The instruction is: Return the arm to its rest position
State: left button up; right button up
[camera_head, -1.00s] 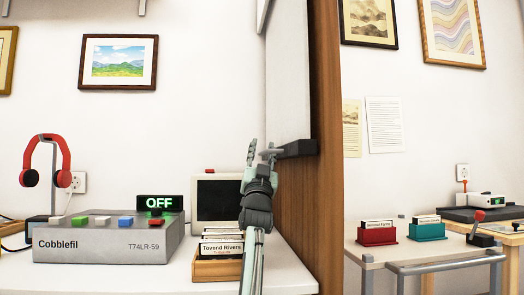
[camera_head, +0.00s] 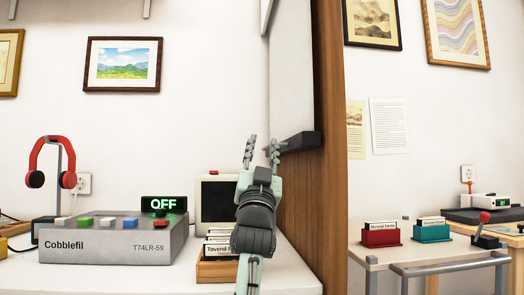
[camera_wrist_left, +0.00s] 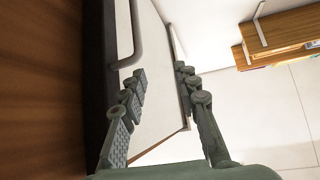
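My left gripper (camera_head: 261,148) stands upright at the middle of the head view, in front of the white wall panel and left of the brown wooden partition (camera_head: 330,140). Its two fingers are apart with nothing between them. The left wrist view shows the same open fingers (camera_wrist_left: 160,78), with a white panel and a dark bar handle (camera_wrist_left: 135,40) beyond them. In the head view the left fingertips appear close to a dark bracket (camera_head: 300,141) on the panel; I cannot tell whether they touch. My right gripper is not in view.
A grey Cobblefil box (camera_head: 110,240) with colored buttons and an OFF display (camera_head: 163,204) stands on the left white table. A card tray (camera_head: 217,270) and small screen (camera_head: 215,199) are beside my left arm. Red (camera_head: 381,236) and teal (camera_head: 431,233) card holders stand right of the partition.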

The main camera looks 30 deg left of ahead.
pick_arm(q)
jog(key=shift+w+a+f, duration=0.15)
jog(key=shift+w+f, duration=0.05)
jog(key=shift+f, duration=0.1)
